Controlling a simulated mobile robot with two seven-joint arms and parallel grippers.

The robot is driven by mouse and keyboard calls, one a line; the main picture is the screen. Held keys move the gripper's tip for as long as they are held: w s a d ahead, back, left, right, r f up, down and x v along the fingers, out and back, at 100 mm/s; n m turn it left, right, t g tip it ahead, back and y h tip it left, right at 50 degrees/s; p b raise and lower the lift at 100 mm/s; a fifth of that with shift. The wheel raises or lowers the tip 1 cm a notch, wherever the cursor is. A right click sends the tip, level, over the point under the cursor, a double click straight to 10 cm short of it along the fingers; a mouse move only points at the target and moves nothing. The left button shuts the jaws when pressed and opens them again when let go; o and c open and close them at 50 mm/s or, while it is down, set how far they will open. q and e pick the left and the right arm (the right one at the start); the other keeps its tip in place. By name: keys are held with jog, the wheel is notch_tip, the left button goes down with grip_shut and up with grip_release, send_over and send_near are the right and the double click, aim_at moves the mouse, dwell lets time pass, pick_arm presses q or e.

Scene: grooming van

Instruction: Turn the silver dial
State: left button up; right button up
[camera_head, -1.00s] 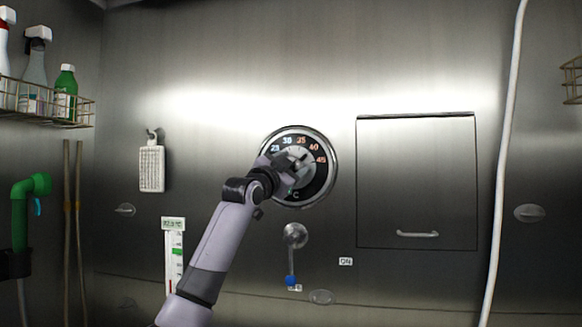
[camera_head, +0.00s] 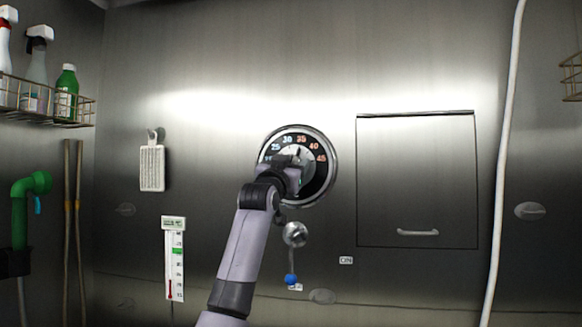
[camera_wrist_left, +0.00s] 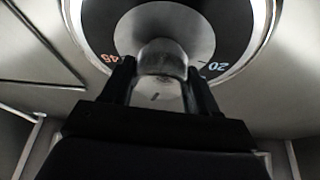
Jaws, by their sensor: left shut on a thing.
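The silver dial (camera_head: 304,154) is the round metal centre of a black gauge face (camera_head: 320,178) with a chrome rim, fixed to the steel wall. Numbers from the twenties to 45 run around its top. My left gripper (camera_head: 295,163) is at the dial and covers its lower left part. In the left wrist view the dial's rounded knob (camera_wrist_left: 162,60) sits between the two fingers of my left gripper (camera_wrist_left: 160,75), which is shut on it. A short dark mark shows on the silver disc below the knob. My right gripper is not in view.
Below the gauge is a small lever with a blue knob (camera_head: 291,279). A thermometer panel (camera_head: 173,260) and a white hanging block (camera_head: 152,167) are at left, a closed hatch (camera_head: 416,180) at right. A white hose (camera_head: 502,160) hangs farther right. A bottle rack (camera_head: 50,118) is upper left.

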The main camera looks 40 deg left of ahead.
pick_arm(q)
jog(key=shift+n, duration=0.6)
jog(key=o, duration=1)
jog(key=shift+s+f, duration=0.1)
jog(key=b+v, duration=0.3)
jog(key=v, duration=0.4)
